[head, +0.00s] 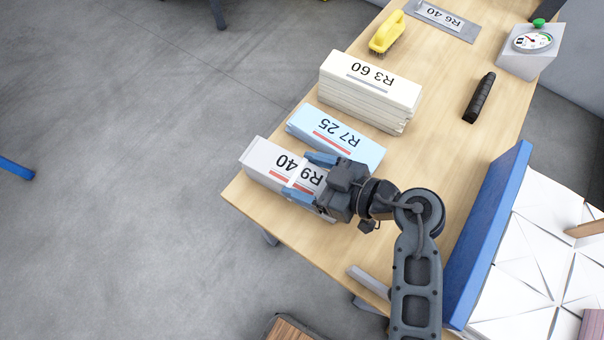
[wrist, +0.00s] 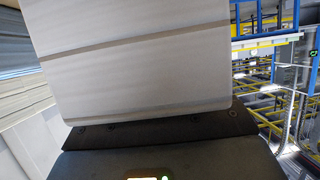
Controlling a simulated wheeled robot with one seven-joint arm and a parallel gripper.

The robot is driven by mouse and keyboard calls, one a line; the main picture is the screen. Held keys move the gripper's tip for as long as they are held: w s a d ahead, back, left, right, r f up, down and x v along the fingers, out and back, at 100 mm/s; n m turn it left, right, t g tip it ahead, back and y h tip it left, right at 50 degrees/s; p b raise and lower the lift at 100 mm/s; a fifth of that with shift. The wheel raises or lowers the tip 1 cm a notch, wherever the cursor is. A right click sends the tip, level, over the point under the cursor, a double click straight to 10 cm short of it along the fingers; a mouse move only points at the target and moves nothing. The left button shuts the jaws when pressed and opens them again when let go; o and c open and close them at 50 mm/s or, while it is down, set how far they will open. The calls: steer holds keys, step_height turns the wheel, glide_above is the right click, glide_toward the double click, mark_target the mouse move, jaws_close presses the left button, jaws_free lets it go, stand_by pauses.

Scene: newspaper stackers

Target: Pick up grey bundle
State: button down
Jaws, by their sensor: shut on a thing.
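The grey bundle (head: 262,162), labelled R9 40, is at the near left corner of the wooden table (head: 425,150). My gripper (head: 308,176) is shut on it, with one blue finger on each long side near its right end. I cannot tell whether the bundle touches the table or is slightly raised. In the wrist view a pale grey layered surface (wrist: 140,65), likely the bundle, fills the middle, close above the dark gripper body. The bundle's right end is hidden by my gripper.
A light blue bundle (head: 308,124), R7 25, lies just behind the grey one. A taller cream stack (head: 345,95), R3 60, stands beyond. A yellow brush (head: 387,34), a black grip-like object (head: 479,98) and a dial scale (head: 530,60) are farther back. A blue-edged bin (head: 485,235) is at right.

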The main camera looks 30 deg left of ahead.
steer(key=shift+r, duration=0.65)
step_height(320, 180, up, 3)
steer(key=shift+f+p, duration=0.1)
steer(key=shift+p, duration=0.55)
steer(key=s+d+r+p, duration=0.2)
steer(key=s+d+r, duration=0.5)
steer(key=d, duration=0.2)
steer(key=shift+s, duration=0.2)
steer(key=shift+p, duration=0.3)
